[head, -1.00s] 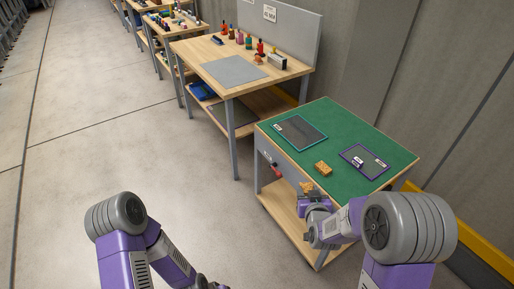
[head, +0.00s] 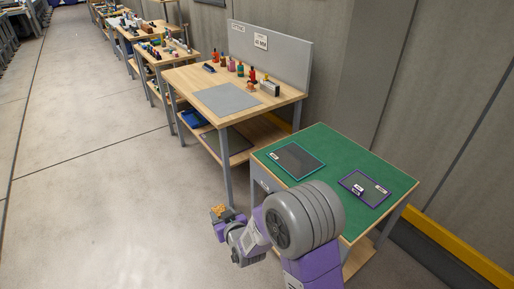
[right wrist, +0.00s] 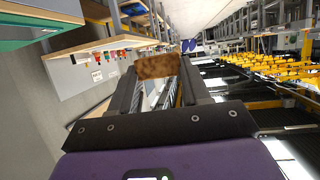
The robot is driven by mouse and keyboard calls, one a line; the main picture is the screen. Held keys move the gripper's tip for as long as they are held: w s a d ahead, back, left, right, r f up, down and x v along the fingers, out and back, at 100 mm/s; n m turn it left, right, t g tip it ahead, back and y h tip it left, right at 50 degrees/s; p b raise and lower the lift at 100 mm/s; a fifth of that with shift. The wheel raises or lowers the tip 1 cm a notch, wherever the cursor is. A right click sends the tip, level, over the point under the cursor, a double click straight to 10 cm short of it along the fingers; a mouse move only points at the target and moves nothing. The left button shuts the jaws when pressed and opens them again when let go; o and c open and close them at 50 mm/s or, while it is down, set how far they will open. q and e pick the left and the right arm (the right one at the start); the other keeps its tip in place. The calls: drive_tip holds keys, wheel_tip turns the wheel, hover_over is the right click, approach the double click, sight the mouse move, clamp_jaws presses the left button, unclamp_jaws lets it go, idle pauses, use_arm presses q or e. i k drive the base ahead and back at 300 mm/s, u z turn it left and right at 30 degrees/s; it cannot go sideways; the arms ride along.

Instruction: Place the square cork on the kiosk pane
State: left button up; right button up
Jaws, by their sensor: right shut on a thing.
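The square cork (head: 219,209) is a small orange-brown block held between the fingertips of my right gripper (head: 221,213), off the left side of the green-topped cart and clear of it. In the right wrist view the cork (right wrist: 158,66) sits across the two dark fingers, which are shut on it. Two dark panes lie flat on the green top: a teal-framed one (head: 297,160) and a purple-framed one (head: 364,188) with small white labels. I cannot read which is the kiosk pane. My left gripper is out of view.
The green cart top (head: 340,155) is otherwise clear, its near part hidden by my right arm. A wooden bench (head: 190,82) with a grey mat (head: 226,99), bottles and a back panel (head: 270,60) stands beyond. Open floor (head: 90,170) lies left.

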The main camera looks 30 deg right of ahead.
sight(288, 153)
drive_tip(key=u, duration=0.3)
drive_tip(key=i, duration=1.7)
drive_tip(key=z, duration=0.45)
drive_tip(key=i, duration=1.25)
drive_tip(key=z, duration=1.7)
drive_tip(key=i, duration=0.65)
drive_tip(key=z, duration=0.45)
